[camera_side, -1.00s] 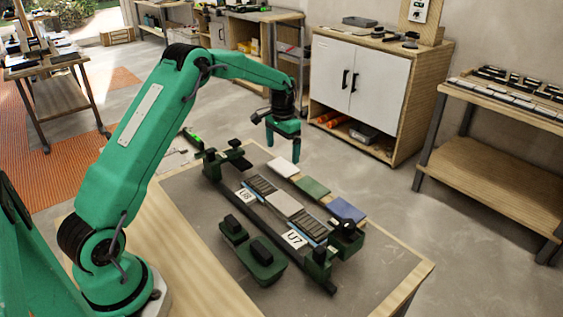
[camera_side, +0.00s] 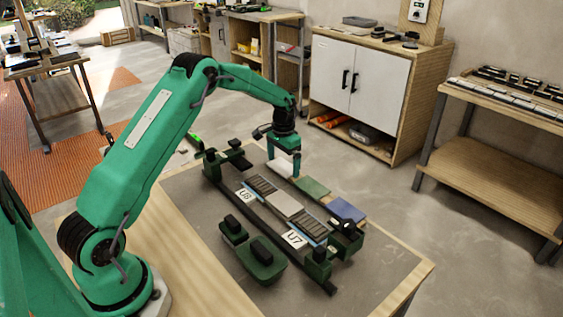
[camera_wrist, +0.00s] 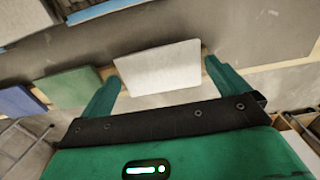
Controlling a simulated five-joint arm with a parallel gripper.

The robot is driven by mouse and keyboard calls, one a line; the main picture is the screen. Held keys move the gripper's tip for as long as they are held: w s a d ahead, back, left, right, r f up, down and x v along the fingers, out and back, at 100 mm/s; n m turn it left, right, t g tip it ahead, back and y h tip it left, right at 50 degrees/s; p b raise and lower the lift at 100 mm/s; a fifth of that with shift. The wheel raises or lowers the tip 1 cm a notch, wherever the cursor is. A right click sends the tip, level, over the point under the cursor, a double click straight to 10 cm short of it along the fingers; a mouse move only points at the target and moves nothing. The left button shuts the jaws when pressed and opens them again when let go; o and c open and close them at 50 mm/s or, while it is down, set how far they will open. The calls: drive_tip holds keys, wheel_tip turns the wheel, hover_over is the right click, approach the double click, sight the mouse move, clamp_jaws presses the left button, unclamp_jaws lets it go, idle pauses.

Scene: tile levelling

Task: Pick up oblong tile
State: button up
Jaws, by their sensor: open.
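A white oblong tile (camera_wrist: 160,68) lies in a row with a green tile (camera_side: 311,187) and a blue tile (camera_side: 346,209). In the side view the white tile (camera_side: 278,168) is partly hidden by my gripper (camera_side: 284,163), which is low over it. In the wrist view my gripper (camera_wrist: 163,70) is open, pointing down, with one finger near each short end of the white tile. I cannot tell whether the fingers touch it. A grey tile (camera_side: 285,204) sits between dark ribbed strips in the green fixture.
The fixture's dark rail (camera_side: 270,225) and end clamps stand beside the tile row, with labels U6 (camera_side: 245,195) and U7 (camera_side: 295,239). A green block with black knobs (camera_side: 252,248) lies in front. The grey mat (camera_side: 385,262) is bare at the right.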

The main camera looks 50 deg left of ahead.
sight(284, 166)
idle(0.4)
drive_tip(key=c, duration=0.5)
drive_tip(key=shift+r, duration=0.55)
wheel_tip(284, 166, up, 4)
drive_tip(key=shift+f, duration=0.25)
drive_tip(key=s+d+r, duration=0.1)
drive_tip(key=d+r, duration=0.1)
drive_tip(key=d, duration=0.1)
drive_tip(key=s+d+r, duration=0.1)
drive_tip(key=d+r, duration=0.1)
drive_tip(key=d, duration=0.2)
drive_tip(key=s+d+r, duration=0.1)
drive_tip(key=d+r, duration=0.1)
drive_tip(key=d, duration=0.2)
drive_tip(key=shift+d+r, duration=0.15)
drive_tip(key=shift+r, duration=0.15)
drive_tip(key=s+d, duration=0.2)
drive_tip(key=d, duration=0.2)
drive_tip(key=s+d+f, duration=0.1)
drive_tip(key=s+d, duration=0.2)
drive_tip(key=d, duration=0.1)
drive_tip(key=s+d, duration=0.3)
drive_tip(key=d, duration=0.1)
drive_tip(key=shift+d+f, duration=0.15)
drive_tip(key=shift+d, duration=0.25)
